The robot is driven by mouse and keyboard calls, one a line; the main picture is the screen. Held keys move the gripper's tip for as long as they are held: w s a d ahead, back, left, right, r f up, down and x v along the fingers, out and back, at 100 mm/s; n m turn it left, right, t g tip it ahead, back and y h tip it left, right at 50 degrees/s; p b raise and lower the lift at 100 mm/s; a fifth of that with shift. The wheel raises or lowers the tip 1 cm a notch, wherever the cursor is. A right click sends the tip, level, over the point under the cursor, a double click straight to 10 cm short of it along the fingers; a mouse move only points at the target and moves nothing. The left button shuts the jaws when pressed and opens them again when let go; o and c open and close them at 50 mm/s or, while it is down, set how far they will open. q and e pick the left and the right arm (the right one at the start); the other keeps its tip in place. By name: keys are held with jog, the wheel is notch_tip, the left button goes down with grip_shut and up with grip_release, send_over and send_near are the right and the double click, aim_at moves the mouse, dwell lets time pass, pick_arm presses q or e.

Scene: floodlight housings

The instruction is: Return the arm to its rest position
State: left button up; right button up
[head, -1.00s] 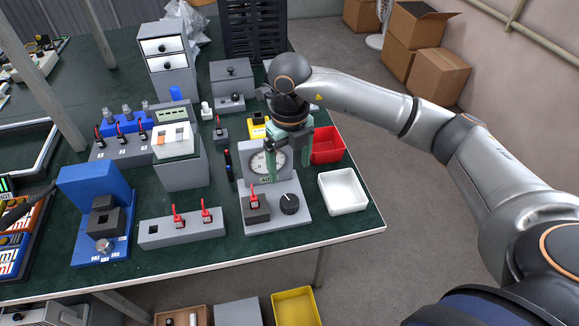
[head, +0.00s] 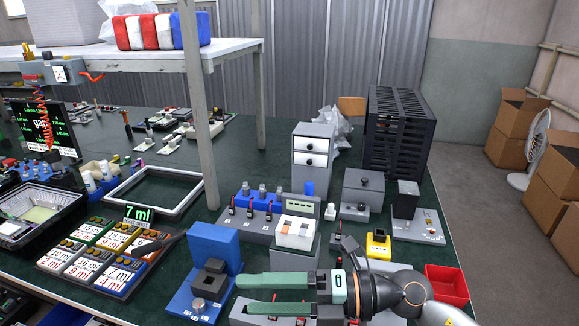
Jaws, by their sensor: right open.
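My right arm (head: 445,313) comes in from the lower right, and its forearm is cut off by the bottom edge of the head view. My right gripper (head: 243,295) lies roughly level and points left, with its two green fingers apart and nothing held between them. It shows in front of the grey switch box (head: 238,312) and beside the blue fixture (head: 221,240); I cannot tell its height above the table. The dial gauge stand is not visible. My left gripper is not in view.
A dark green table holds a blue fixture, a white-topped box (head: 297,228), a yellow block (head: 378,244), a red bin (head: 447,284) and a drawer unit (head: 313,157). Labelled trays (head: 105,253) lie left. A shelf post (head: 197,110) rises behind. Cardboard boxes (head: 515,130) stand right.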

jog(key=w+d+r+m+t, duration=0.6)
jog(key=d+r+m+t, duration=0.15)
jog(key=m+t, duration=0.8)
jog(key=w+d+f+m+h, duration=0.2)
jog(key=d+f+m+h, duration=1.05)
jog(key=m+h, duration=0.25)
jog(key=s+d+f+m+g+h, duration=0.35)
jog(key=s+d+f+g, duration=0.2)
jog(key=s+f, duration=0.45)
jog(key=s+f+m+g+y, duration=0.1)
jog(key=s+f+g, duration=0.35)
jog(key=s, duration=0.25)
jog(key=s+f+g+y, duration=0.1)
jog(key=s+f+g, duration=0.2)
jog(key=s+f, duration=0.3)
jog(key=w+a+f+t+y+p, duration=0.2)
jog(key=w+a+f+t+p, duration=0.1)
jog(key=w+a+f+t, duration=0.1)
notch_tip(320, 180, down, 2)
jog(key=shift+a+f+t, duration=0.25)
jog(key=shift+a+t, duration=0.15)
jog(key=shift+t, duration=0.35)
jog(key=shift+w, duration=0.15)
